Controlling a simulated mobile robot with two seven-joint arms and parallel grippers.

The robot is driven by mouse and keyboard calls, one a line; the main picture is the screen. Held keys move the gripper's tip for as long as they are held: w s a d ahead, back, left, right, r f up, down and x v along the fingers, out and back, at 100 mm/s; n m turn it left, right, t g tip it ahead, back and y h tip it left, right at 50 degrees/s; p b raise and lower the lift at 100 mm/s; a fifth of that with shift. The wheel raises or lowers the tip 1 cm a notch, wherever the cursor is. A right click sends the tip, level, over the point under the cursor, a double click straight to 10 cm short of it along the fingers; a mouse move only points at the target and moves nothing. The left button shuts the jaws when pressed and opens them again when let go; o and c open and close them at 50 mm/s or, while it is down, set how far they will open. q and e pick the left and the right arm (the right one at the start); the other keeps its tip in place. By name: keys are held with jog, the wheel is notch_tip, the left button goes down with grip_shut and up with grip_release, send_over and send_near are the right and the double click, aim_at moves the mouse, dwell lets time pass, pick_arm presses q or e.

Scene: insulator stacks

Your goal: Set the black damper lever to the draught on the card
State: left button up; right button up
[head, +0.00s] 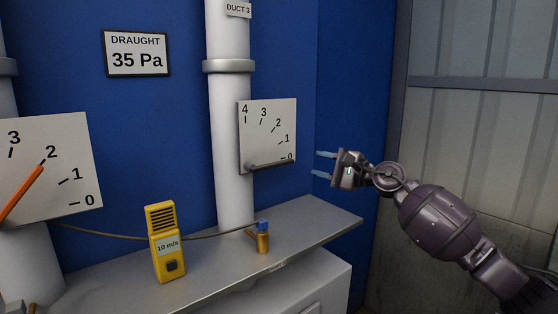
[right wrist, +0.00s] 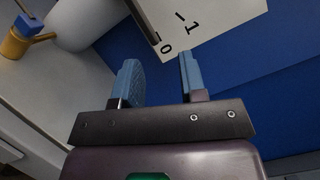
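The draught card (head: 138,52) on the blue wall reads 35 Pa. The dark damper lever (head: 270,165) lies nearly level across the white dial plate (head: 266,128) on the duct marked DUCT 3, its tip at the 0 mark. My right gripper (head: 318,163) is open and empty, to the right of the plate and apart from the lever, fingers pointing left. In the right wrist view the two blue fingers (right wrist: 158,80) are spread, with the plate's 0 and 1 corner (right wrist: 215,20) beyond them. My left gripper is not in view.
Another dial plate (head: 75,145) at the left has an orange lever (head: 22,192) near 2. A yellow meter (head: 162,243) reading 10 m/s and a brass valve with a blue top (head: 262,240) stand on the grey shelf (head: 325,222). A grey panelled wall is at the right.

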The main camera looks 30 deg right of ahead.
aim_at(287, 163)
jog(key=w+a+n, duration=0.1)
jog(key=w, duration=0.1)
jog(key=w+a+n+p, duration=0.1)
jog(key=w+a+n, duration=0.1)
jog(key=w, duration=0.1)
jog(key=w+a+f+n+g, duration=0.1)
jog(key=w, duration=0.1)
jog(key=shift+w+a+n, duration=0.25)
jog(key=shift+a+n, duration=0.05)
jog(key=shift+x, duration=0.95)
grip_shut()
